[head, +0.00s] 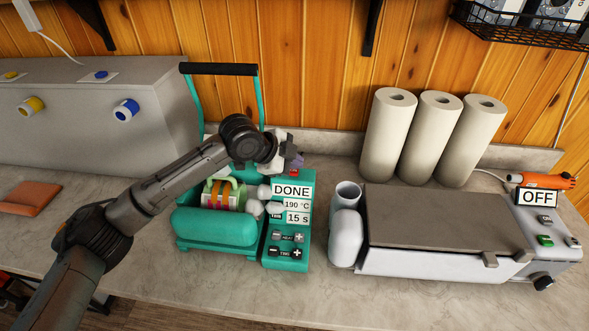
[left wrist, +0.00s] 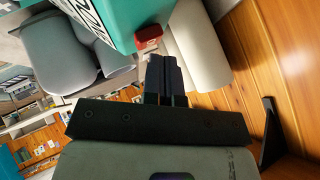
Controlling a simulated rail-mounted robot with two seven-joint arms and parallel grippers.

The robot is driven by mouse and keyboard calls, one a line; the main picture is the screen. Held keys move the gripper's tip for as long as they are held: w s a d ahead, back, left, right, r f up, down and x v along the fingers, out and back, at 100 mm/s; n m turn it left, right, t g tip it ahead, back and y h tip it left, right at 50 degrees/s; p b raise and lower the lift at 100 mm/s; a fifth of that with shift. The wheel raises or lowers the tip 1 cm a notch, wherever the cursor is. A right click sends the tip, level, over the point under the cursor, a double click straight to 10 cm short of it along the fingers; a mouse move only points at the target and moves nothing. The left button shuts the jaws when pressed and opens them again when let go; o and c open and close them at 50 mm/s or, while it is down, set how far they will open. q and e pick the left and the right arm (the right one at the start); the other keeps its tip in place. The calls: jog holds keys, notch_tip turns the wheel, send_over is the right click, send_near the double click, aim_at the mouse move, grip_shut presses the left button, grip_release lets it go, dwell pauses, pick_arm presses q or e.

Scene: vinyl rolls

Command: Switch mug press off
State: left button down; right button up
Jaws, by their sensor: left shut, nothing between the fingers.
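The teal mug press (head: 215,228) stands on the counter with a colourful mug (head: 226,194) in it. Its control box (head: 271,245) reads DONE, 190 °C and 15 s. A red switch (head: 294,173) sits at the back top of the box, partly hidden by my gripper in the head view. My left gripper (head: 296,161) is shut and empty, right above and behind the box. In the left wrist view the closed fingertips (left wrist: 161,58) are beside the red switch (left wrist: 149,38). I cannot tell whether they touch it. My right gripper is not in view.
A flat press machine (head: 440,218) with an OFF sign (head: 538,197) stands to the right. White rolls (head: 434,138) stand behind it. The press's raised handle (head: 218,69) is behind my arm. A grey box (head: 90,125) with coloured knobs is at left.

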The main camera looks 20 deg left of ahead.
pick_arm(q)
jog(key=shift+f, duration=0.1)
dwell(0.5)
jog(key=shift+f, duration=0.15)
jog(key=shift+f+p, duration=0.2)
jog(key=shift+p, duration=0.1)
jog(key=shift+r+p, duration=0.45)
jog(key=shift+p, duration=0.4)
